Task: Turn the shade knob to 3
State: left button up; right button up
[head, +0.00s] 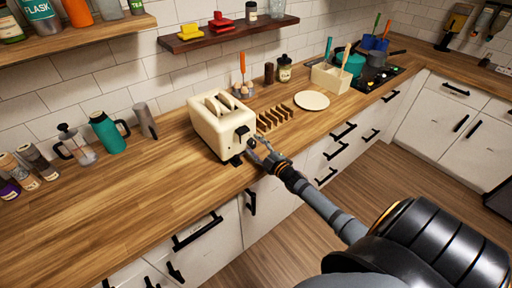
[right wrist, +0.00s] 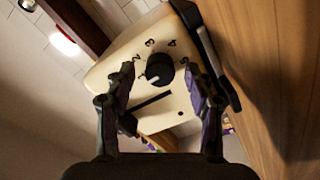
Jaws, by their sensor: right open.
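The cream toaster (head: 222,125) stands on the wooden counter, its end with the black lever facing the front right. In the right wrist view its face shows the round black shade knob (right wrist: 159,68) with printed numbers around it, among them 2, 3 and 4. Which number the knob points to is too small to tell. My right gripper (head: 262,150) is at that end of the toaster. In the right wrist view its open fingers (right wrist: 160,74) stand on either side of the knob, with gaps visible between them and the knob. My left gripper is out of view.
Toast slices in a rack (head: 275,118) and a cream plate (head: 312,100) lie right of the toaster. A utensil holder (head: 243,90) stands behind it. The front left counter is clear.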

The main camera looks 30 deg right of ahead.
grip_shut()
jog(key=shift+m, duration=0.3)
jog(key=m, duration=0.9)
jog(key=shift+m, duration=0.4)
jog(key=m, duration=0.4)
jog(key=shift+m+p, duration=0.35)
jog(key=shift+m, duration=2.35)
